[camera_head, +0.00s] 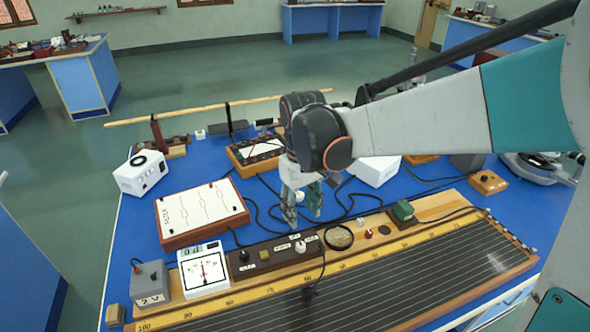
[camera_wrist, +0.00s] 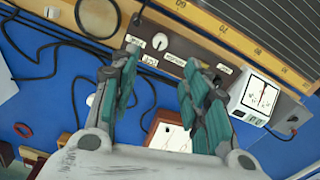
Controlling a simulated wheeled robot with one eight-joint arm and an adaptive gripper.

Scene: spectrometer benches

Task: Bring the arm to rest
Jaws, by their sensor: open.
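My gripper (camera_head: 305,205) hangs from the arm over the blue bench, pointing down, with its fingers apart. In the wrist view my gripper (camera_wrist: 158,85) shows two teal-padded fingers spread wide with nothing between them. Below and just in front of it lies a dark brown strip with knobs and labels (camera_head: 270,256), which also shows in the wrist view (camera_wrist: 176,55). The gripper appears above the bench and apart from the things on it. My arm reaches in from the right side of the head view.
The blue bench (camera_head: 130,230) holds a white meter (camera_head: 204,270), a wood-framed board (camera_head: 201,213), a grey box (camera_head: 150,282), a long ruled wire board (camera_head: 400,270), a white box (camera_head: 374,171) and loose black cables. A wooden rod (camera_head: 190,110) spans the back. Open floor (camera_head: 200,75) lies behind.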

